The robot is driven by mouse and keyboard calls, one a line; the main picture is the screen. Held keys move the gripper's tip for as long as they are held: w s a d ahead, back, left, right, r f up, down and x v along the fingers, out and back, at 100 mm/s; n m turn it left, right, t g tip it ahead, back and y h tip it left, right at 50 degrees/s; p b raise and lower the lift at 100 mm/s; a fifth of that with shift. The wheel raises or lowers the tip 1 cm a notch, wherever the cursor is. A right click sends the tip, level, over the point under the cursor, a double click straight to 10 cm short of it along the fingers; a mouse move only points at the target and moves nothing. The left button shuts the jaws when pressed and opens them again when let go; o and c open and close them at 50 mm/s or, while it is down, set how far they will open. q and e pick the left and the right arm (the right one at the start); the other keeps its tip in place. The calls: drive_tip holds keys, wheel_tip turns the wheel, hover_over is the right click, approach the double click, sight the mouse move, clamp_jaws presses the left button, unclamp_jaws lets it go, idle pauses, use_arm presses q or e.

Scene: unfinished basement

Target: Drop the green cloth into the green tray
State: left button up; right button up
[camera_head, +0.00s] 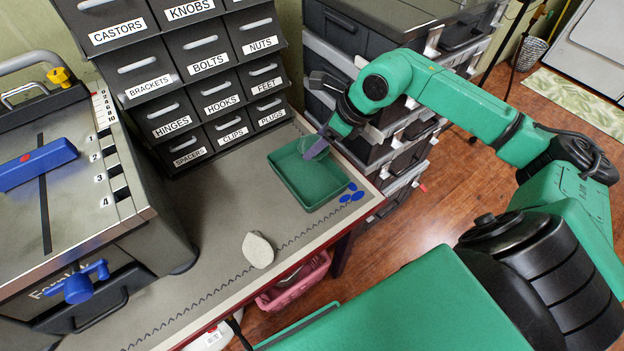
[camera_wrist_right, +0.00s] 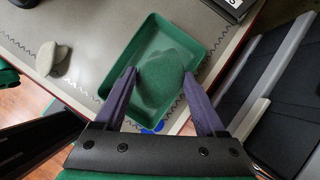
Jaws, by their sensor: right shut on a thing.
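The green tray (camera_head: 293,185) lies on the grey bench top near its right edge. My right gripper (camera_head: 316,147) is over the tray's far right part, its purple fingers pointing down. In the right wrist view the right gripper (camera_wrist_right: 160,88) has the bunched green cloth (camera_wrist_right: 163,78) between its fingers. The cloth appears over the open tray (camera_wrist_right: 113,68), and its darker green stands out little against the tray floor. Whether the cloth's underside touches the tray cannot be told. My left gripper is not in view.
A labelled drawer cabinet (camera_head: 190,85) stands behind the tray. A pale rounded object (camera_head: 258,250) lies on the bench, left of the tray in the wrist view. Blue oval pieces (camera_head: 350,195) lie beside the tray. A blue-knobbed machine (camera_head: 75,200) fills the left. Stacked dark cases (camera_head: 345,30) stand behind right.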

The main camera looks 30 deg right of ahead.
drive_tip(key=shift+f, duration=0.7)
drive_tip(key=shift+r, duration=0.1)
drive_tip(key=o, duration=1.3)
